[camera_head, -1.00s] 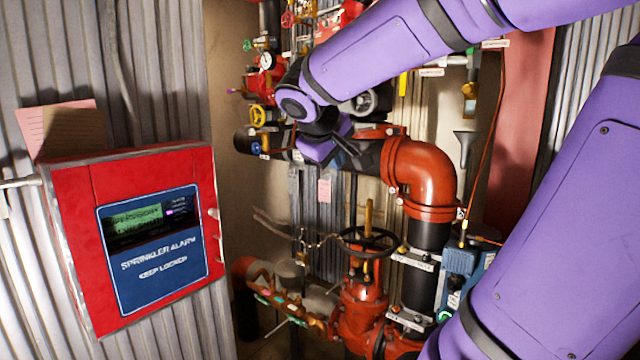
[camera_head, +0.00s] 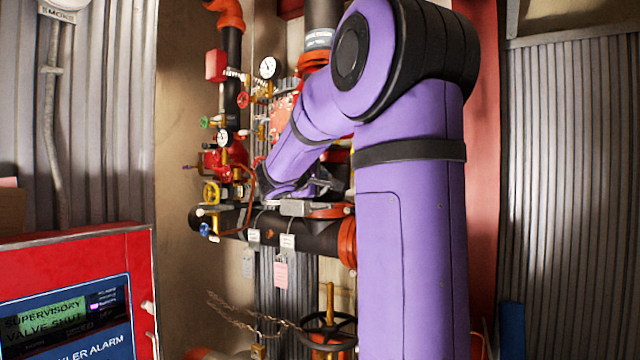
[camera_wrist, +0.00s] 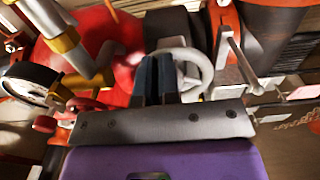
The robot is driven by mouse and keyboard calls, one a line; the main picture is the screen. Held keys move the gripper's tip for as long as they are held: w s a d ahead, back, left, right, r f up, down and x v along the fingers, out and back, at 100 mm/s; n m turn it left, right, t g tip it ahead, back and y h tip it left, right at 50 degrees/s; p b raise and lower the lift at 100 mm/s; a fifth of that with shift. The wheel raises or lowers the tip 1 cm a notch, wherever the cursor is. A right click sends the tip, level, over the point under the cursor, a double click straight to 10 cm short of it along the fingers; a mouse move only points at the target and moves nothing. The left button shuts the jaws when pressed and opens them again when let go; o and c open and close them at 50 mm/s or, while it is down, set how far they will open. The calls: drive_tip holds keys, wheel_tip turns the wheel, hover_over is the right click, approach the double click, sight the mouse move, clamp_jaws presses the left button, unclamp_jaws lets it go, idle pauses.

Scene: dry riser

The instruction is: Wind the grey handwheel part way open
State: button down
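The grey handwheel (camera_wrist: 207,72) shows in the wrist view as a pale ring just beyond and right of my fingers. In the head view I cannot make it out behind my arm. My gripper (camera_wrist: 157,58) has its two dark fingers side by side with only a thin slit between them. The fingertips overlap the left part of the ring in the picture. I cannot tell whether they touch the rim or have it between them. In the head view my gripper is mostly hidden by my purple arm.
Red, yellow and green small valves and gauges (camera_head: 267,67) crowd the pipes left of my arm. A black handwheel (camera_head: 345,343) with a brass stem stands below. The red alarm panel (camera_head: 140,290) is at lower left. In the wrist view a gauge (camera_wrist: 28,84) lies left.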

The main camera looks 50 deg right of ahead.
drive_tip(key=w+a+f, duration=0.1)
drive_tip(key=w+a, duration=0.3)
drive_tip(key=w, duration=0.3)
drive_tip(key=shift+f, duration=0.25)
idle(1.2)
drive_tip(key=shift+s+a, duration=0.1)
drive_tip(key=s+a+f+t+y, duration=0.1)
drive_tip(key=s+a+f+y, duration=0.5)
drive_tip(key=a, duration=0.5)
drive_tip(key=s+a+f+t+y, duration=0.1)
drive_tip(key=s+a+f+y, duration=0.4)
drive_tip(key=s+a, duration=0.6)
drive_tip(key=s+a+f+m+t+y, duration=0.1)
drive_tip(key=s+a+f+y, duration=0.5)
drive_tip(key=a, duration=0.6)
drive_tip(key=shift+s+a+f+t+y, duration=0.2)
drive_tip(key=shift+s+f+t+y, duration=0.25)
drive_tip(key=shift+s, duration=0.8)
